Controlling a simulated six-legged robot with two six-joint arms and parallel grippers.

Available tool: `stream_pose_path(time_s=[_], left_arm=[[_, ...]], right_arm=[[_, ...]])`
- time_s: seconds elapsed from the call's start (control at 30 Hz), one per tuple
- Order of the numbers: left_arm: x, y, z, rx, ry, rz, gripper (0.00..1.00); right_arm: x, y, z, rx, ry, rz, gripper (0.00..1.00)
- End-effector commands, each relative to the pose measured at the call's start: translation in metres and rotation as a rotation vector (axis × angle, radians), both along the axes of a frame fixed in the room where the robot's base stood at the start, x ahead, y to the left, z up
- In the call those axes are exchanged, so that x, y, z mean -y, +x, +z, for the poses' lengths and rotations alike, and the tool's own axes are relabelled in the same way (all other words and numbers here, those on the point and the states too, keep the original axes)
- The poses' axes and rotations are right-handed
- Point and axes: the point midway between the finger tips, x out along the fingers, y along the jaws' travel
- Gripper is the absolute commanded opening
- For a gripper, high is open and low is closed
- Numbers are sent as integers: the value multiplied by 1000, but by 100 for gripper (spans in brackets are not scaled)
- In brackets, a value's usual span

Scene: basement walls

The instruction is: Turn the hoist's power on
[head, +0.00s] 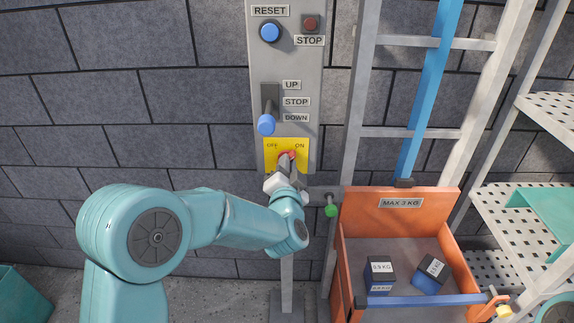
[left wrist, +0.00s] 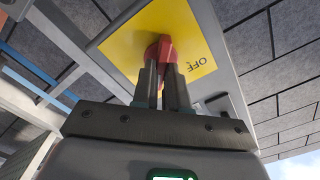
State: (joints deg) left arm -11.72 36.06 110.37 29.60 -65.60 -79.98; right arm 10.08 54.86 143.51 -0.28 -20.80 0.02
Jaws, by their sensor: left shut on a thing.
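The grey control panel (head: 313,65) stands upright in front of the wall. Low on it is a yellow plate (head: 270,158) marked OFF on the left and ON on the right. A red rotary knob (head: 292,154) sits on this plate; it also shows in the left wrist view (left wrist: 166,47). My left gripper (head: 285,164) is at the plate from below, its fingers (left wrist: 161,75) shut on the red knob. The fingers hide part of the knob, and I cannot tell its exact angle. My right gripper is not in view.
Above are a blue RESET button (head: 270,31), a red STOP button (head: 310,24) and a blue-tipped lever (head: 266,124) near DOWN. Right of the panel, an orange bin (head: 355,225) marked MAX 3 KG holds weight boxes (head: 380,272). A green knob (head: 331,210) and shelves (head: 520,205) stand nearby.

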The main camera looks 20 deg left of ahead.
Motion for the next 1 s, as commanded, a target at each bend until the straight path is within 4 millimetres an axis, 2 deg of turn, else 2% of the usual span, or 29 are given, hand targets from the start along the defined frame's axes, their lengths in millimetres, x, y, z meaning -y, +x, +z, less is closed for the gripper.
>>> stream_pose_path(time_s=[0.53,0.57,0.6,0.63,0.9,1.0], left_arm=[[0,1,3,1,23,0,0],[0,1,3,1,23,0,23],[0,1,2,1,23,0,36],[0,0,2,0,23,-1,39],[0,0,1,-3,20,0,39],[2,-7,0,-3,20,-1,39]], right_arm=[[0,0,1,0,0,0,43],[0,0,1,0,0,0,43],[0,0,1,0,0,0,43],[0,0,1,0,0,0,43],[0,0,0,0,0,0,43],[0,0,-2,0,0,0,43]])
